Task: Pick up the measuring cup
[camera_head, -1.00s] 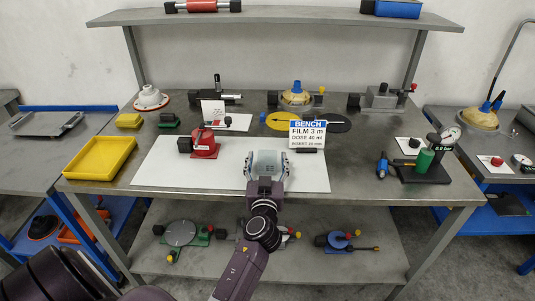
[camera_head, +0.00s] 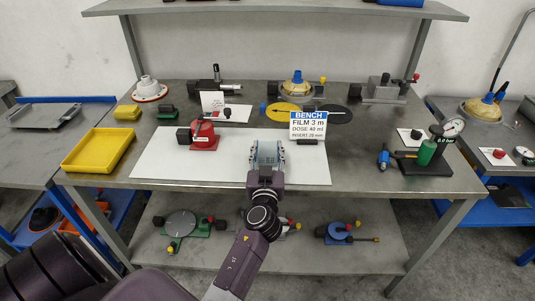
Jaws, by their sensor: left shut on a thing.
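The measuring cup (camera_head: 267,150) is a clear, pale bluish vessel with markings, on or just above the white mat (camera_head: 225,165) at its front middle. I cannot tell whether its base touches the mat. My left gripper (camera_head: 267,158) reaches in from the front and is shut on the cup, one finger on each side. The gripper and wrist hide the lower front of the cup. My right gripper is not in view.
A red device (camera_head: 203,135) stands left of the cup on the mat. A bench sign (camera_head: 308,125) stands close behind it to the right. A yellow tray (camera_head: 75,164) is at the left, a green-bodied gauge stand (camera_head: 427,152) at the right. The mat's front left is clear.

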